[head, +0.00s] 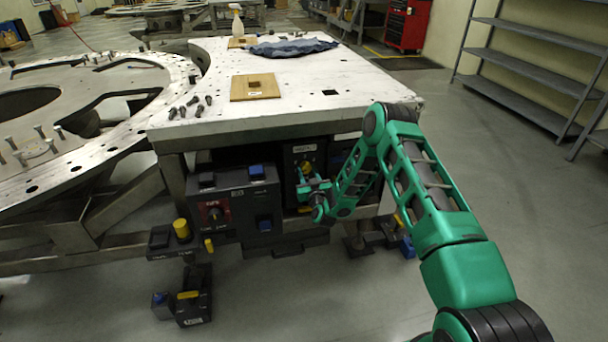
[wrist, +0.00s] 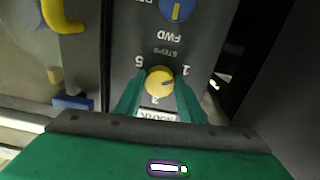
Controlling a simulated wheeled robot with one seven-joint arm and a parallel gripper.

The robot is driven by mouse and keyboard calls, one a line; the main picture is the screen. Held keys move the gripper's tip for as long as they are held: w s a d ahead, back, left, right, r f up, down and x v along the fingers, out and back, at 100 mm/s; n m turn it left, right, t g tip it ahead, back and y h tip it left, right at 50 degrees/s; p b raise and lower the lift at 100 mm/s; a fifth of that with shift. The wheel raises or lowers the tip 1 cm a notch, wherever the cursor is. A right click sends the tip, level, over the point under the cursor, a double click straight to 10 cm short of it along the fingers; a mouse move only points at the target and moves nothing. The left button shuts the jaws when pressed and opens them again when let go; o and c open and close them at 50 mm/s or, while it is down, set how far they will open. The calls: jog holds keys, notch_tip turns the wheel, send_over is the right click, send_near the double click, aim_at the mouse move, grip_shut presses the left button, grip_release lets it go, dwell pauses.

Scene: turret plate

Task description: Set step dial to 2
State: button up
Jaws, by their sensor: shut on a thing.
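The step dial (wrist: 160,82) is a round yellow knob below an upside-down STEPS label in the wrist view. Numbers around it include a 5 at upper left, a 1 at upper right and one at the bottom that looks like a 3. A dark mark on the knob runs from its centre toward the right, roughly toward the 1 side. My gripper (wrist: 159,88) has its green fingers on both sides of the dial, shut on it. In the head view my gripper (head: 310,188) is at the dark panel (head: 290,157) under the table, and hides much of it.
A blue knob (wrist: 178,8) with a yellow pointer sits beyond the FWD label. A yellow handle (wrist: 62,17) is at upper left. In the head view, the tabletop (head: 310,85) overhangs the panel, and another control box (head: 236,205) stands left of my gripper.

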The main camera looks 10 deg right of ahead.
jog(key=shift+a+m, duration=0.15)
jog(key=shift+m, duration=0.25)
jog(key=m, duration=0.4)
jog(key=shift+m, duration=0.4)
jog(key=m, duration=0.4)
jog(key=shift+m, duration=0.9)
jog(key=shift+d+m, duration=0.25)
jog(key=shift+m, duration=0.05)
jog(key=o, duration=1)
jog(key=shift+o, duration=0.2)
jog(key=shift+a, duration=0.1)
